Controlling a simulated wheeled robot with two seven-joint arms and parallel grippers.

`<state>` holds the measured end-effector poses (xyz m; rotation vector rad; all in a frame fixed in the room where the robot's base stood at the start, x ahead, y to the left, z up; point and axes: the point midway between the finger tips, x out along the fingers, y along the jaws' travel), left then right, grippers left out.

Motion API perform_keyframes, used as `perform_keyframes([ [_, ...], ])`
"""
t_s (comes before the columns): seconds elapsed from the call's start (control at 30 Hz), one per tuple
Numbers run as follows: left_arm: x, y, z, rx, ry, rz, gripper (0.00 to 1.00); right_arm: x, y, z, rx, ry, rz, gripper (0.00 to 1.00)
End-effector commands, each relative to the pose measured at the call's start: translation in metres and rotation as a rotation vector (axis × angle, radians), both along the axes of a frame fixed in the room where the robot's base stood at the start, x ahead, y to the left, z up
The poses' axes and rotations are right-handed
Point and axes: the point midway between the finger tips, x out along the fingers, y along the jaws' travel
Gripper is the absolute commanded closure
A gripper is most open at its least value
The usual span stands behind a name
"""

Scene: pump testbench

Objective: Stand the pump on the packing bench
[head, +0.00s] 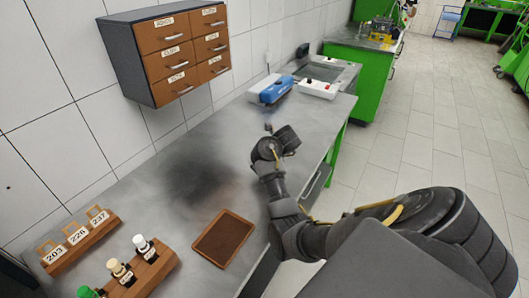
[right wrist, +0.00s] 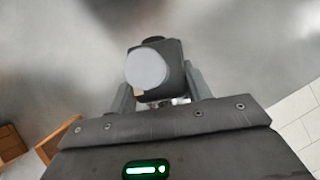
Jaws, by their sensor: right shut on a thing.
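In the right wrist view my right gripper (right wrist: 162,90) is shut on a dark, block-shaped thing with a round light-grey face (right wrist: 148,68), which I take to be the pump. One finger lies on each side of it. In the head view my right arm reaches over the grey bench (head: 225,130), and its wrist mostly hides the gripper and the held thing. I cannot tell whether the held thing touches the bench top. No sign shows which surface is the packing bench. My left gripper is not in view.
A brown tray (head: 223,238) lies near the bench's front edge. Number tags (head: 80,235) and a wooden rack (head: 140,270) stand at lower left. A blue-and-white device (head: 272,90) and a white box (head: 318,88) stand further back. A drawer cabinet (head: 170,50) hangs above. The bench middle is clear.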

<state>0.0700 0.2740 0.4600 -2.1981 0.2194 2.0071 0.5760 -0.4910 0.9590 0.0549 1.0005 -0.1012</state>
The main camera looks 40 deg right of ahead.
Motion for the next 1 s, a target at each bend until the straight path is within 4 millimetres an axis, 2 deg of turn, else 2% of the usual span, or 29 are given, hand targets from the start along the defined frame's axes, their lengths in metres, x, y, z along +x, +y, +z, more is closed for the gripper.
perform_keyframes([
  [0.07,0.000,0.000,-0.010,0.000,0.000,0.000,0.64,0.004,-0.003,-0.009,0.002,-0.005,0.000,1.00],
  [0.27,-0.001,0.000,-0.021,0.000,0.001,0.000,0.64,0.003,-0.002,-0.032,0.002,-0.003,0.000,1.00],
  [0.77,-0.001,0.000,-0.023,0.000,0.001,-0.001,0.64,0.003,-0.003,-0.038,0.000,-0.003,0.000,1.00],
  [0.8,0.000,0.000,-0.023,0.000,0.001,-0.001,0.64,0.002,-0.003,-0.039,0.001,0.001,0.000,0.46],
  [0.93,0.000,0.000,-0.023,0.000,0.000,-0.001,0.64,0.002,-0.003,-0.039,0.002,0.001,0.000,0.29],
  [1.0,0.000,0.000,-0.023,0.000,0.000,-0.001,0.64,0.002,-0.003,-0.039,0.001,0.001,0.001,0.29],
])
